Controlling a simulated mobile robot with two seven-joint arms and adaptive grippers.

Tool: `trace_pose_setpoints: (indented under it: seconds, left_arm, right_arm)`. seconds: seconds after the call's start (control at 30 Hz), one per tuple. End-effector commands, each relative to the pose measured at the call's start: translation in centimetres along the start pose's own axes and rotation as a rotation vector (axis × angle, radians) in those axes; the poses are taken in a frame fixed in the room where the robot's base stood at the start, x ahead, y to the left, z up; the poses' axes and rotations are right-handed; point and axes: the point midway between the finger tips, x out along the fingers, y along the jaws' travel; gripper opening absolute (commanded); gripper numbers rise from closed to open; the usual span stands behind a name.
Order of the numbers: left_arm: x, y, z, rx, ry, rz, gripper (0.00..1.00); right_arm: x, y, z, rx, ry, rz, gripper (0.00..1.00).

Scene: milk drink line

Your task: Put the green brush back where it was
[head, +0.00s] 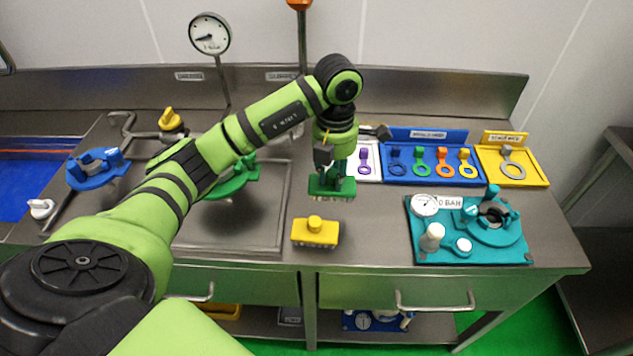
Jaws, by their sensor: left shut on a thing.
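The green brush (332,188) is in my left gripper (334,168), near the middle of the head view. The gripper points down and is shut on the brush's upper part, which the fingers partly hide. The bristles face down. The brush appears to be just above the steel counter (375,225), but I cannot tell if it touches. A yellow brush (316,233) sits on the counter in front of it, nearer the front edge. My right gripper is not in view.
A sink recess (235,235) with a green fitting (238,182) lies left of the brush. A teal board (420,248) with a gauge and fitting is at right. Counter between is clear.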

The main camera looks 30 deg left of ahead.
Motion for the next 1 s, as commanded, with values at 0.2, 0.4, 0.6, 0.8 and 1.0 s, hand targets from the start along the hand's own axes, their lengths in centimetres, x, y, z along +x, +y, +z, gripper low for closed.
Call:
trace_pose_setpoints:
  seconds: [0.2,0.4,0.6,0.8,1.0]
  left_arm:
    - [2.0,3.8,-1.1,-0.003,0.000,0.000,0.00]
    - [3.3,4.5,-1.3,0.001,0.000,-0.002,0.00]
    - [6.0,4.4,-1.2,0.002,-0.001,-0.002,0.00]
    - [6.7,4.5,-1.2,0.001,-0.004,0.001,0.00]
    - [7.0,4.5,-1.2,0.002,-0.004,0.001,0.00]
  right_arm:
    - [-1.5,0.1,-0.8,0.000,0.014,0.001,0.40]
    - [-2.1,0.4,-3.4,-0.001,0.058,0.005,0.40]
    - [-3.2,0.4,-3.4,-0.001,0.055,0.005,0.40]
    - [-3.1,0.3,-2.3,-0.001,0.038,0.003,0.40]
    - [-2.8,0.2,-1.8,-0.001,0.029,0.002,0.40]
